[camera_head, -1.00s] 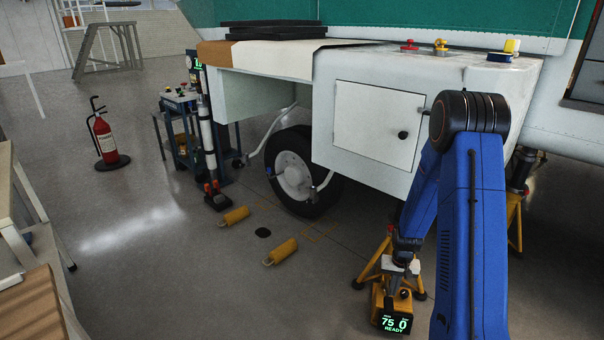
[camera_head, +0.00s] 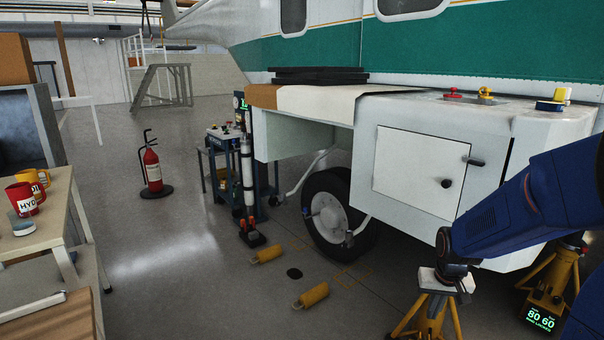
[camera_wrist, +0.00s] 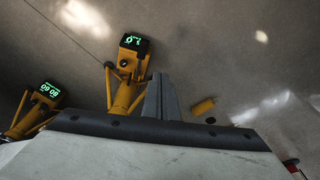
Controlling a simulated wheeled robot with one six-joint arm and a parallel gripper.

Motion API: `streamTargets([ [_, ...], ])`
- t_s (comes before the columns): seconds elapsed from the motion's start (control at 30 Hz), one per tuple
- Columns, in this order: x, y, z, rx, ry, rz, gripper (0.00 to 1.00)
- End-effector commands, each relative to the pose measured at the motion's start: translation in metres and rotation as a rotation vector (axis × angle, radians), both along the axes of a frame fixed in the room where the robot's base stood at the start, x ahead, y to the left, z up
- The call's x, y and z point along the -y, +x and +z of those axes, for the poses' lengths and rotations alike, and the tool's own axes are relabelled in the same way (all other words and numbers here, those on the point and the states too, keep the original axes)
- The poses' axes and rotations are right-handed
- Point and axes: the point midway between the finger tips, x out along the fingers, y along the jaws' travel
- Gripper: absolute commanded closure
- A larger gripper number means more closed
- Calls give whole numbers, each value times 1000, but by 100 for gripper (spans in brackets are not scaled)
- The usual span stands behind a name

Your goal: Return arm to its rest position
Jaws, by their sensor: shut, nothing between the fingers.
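My blue arm reaches in from the right edge in the head view, its dark end joint above a yellow jack stand (camera_head: 430,318). In the wrist view my gripper (camera_wrist: 160,95) is shut and empty, its grey fingers together. The same view shows the stand (camera_wrist: 130,75) with a lit display beyond the fingers, and a second stand (camera_wrist: 42,108) at the left. In the head view the second stand (camera_head: 548,305) is at lower right, its green display lit. The fingertips are hard to make out in the head view.
The white aircraft side (camera_head: 425,175) with its wheel (camera_head: 328,210) is behind the stands. Two yellow chocks (camera_head: 311,296) lie on the floor. A fire extinguisher (camera_head: 152,168) and a cart stand left. A table (camera_head: 58,205) with mugs is at far left. Open floor lies between.

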Motion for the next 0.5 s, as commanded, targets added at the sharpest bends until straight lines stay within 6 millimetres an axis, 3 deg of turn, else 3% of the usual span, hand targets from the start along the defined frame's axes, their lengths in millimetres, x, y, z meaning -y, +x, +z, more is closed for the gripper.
streamTargets([
  [0.2,-19,-35,47,46,-9,39,100],
  [0.5,-42,-91,97,103,-18,93,100],
])
